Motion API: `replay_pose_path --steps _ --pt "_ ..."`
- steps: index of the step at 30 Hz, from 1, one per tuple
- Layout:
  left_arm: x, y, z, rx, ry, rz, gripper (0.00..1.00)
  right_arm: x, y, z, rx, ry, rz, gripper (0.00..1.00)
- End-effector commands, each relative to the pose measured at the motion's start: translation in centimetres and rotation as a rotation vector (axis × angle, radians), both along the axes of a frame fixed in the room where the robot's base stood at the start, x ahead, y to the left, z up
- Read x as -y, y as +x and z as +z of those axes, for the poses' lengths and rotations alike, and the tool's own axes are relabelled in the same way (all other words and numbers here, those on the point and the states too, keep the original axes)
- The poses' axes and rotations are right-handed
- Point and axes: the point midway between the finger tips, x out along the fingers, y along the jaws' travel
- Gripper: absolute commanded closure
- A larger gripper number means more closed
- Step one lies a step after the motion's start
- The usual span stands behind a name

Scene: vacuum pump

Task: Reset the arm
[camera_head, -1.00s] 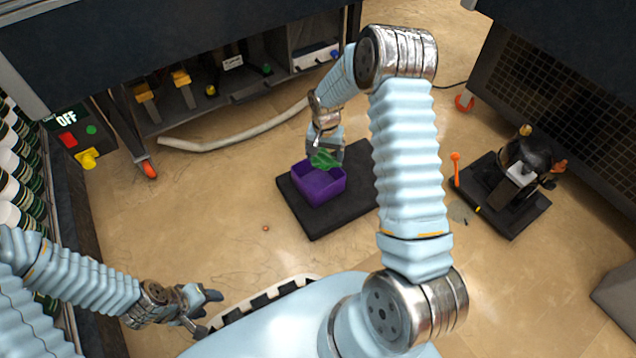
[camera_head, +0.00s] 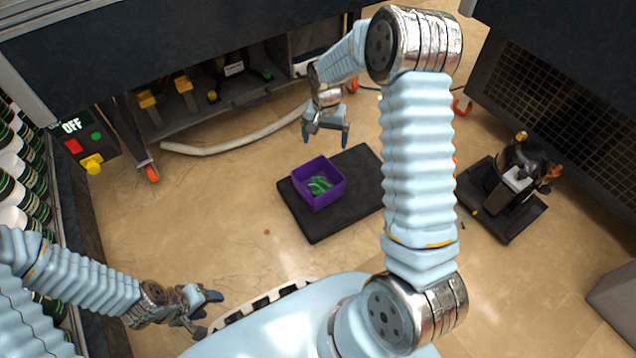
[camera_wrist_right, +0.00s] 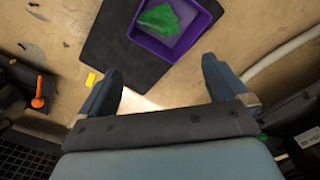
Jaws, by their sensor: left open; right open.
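My right gripper (camera_head: 326,132) is open and empty, above and behind the purple box in the head view. In the right wrist view its two fingers (camera_wrist_right: 160,88) are spread apart with nothing between them. My right arm crosses the middle right of the head view. My left gripper (camera_head: 205,312) is open and empty at the lower left, low over the floor. The purple box (camera_head: 329,196) stands on a black mat (camera_head: 354,206), with a green crumpled piece (camera_head: 320,184) lying inside it. The box also shows in the right wrist view (camera_wrist_right: 193,47).
A black pump-like device (camera_head: 508,198) stands at the right, with an orange-tipped lever (camera_wrist_right: 38,95) near it. A control panel (camera_head: 80,147) reading OFF is at the left. A pale hose (camera_head: 225,148) lies on the floor below the bench.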

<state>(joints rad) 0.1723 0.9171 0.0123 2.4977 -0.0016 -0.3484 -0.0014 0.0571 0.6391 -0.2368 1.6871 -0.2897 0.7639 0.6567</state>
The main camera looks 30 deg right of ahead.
Motion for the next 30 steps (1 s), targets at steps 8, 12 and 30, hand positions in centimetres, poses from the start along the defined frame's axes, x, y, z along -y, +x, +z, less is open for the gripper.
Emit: replay_pose_path --steps 8,12,30 --pt "0.0 0.0 0.8 -0.002 0.000 -0.002 0.46 0.0 0.0 3.7 0.000 0.000 0.000 0.00" --pt "0.0 -0.1 0.8 -0.002 0.000 -0.002 0.46 0.0 0.0 3.9 0.000 0.000 0.000 0.00" --pt "0.0 0.0 0.8 -0.003 0.000 -0.001 0.46 -5.9 -3.2 -3.8 0.015 0.110 0.160 0.00"
